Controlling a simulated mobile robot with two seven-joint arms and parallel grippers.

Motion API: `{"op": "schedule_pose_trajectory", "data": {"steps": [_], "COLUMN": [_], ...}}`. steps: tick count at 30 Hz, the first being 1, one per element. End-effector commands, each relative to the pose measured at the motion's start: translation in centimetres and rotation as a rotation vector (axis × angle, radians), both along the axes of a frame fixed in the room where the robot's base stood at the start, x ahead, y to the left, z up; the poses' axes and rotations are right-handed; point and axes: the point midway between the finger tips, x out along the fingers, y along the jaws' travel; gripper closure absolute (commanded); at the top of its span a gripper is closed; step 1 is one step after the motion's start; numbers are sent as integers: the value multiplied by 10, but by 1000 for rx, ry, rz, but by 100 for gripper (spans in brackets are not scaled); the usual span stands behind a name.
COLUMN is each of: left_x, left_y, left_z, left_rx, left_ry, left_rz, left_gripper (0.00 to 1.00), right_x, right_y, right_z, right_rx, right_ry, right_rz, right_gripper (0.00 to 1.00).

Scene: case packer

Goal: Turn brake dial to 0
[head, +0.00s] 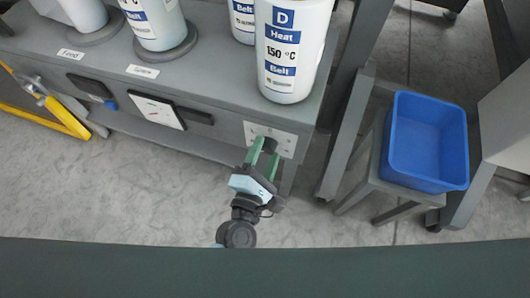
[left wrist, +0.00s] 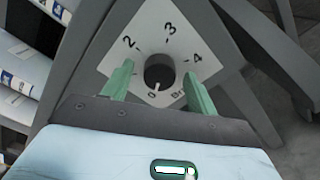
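The brake dial is a dark round knob (left wrist: 159,72) on a white plate (left wrist: 205,45) with 2, 3, 4 and 0 readable. A small white mark shows at the knob's lower edge, close to the 0. The label at the lower right is partly hidden by a finger, and the 1 is not visible. In the head view the plate (head: 286,142) is on the front of the grey machine. My left gripper (head: 264,148) is at the plate, its green fingers open on either side of the knob, with gaps visible in the wrist view. My right gripper is not in view.
White cylinders, one marked D Heat 150 °C (head: 293,50), stand on the grey machine top (head: 215,65). A white panel (head: 157,110) and a yellow-handled lever (head: 62,115) are to the left. A blue bin (head: 428,142) sits on a stand at right. Floor below is clear.

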Motion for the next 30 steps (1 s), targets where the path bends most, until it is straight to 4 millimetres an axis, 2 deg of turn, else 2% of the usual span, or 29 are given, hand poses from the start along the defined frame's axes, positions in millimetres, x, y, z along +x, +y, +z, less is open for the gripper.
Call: {"op": "schedule_pose_trajectory", "data": {"steps": [8,21,30], "left_x": [-5,-64,-75], "left_y": [2,21,24], "left_z": [0,0,0], "left_rx": [1,2,0], "left_ry": [0,1,0], "left_rz": [0,-1,0], "left_gripper": [42,42,42], "right_x": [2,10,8], "right_y": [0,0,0], "right_z": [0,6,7], "right_rx": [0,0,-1], "right_ry": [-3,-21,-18], "right_rz": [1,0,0], "right_gripper": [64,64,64]}}
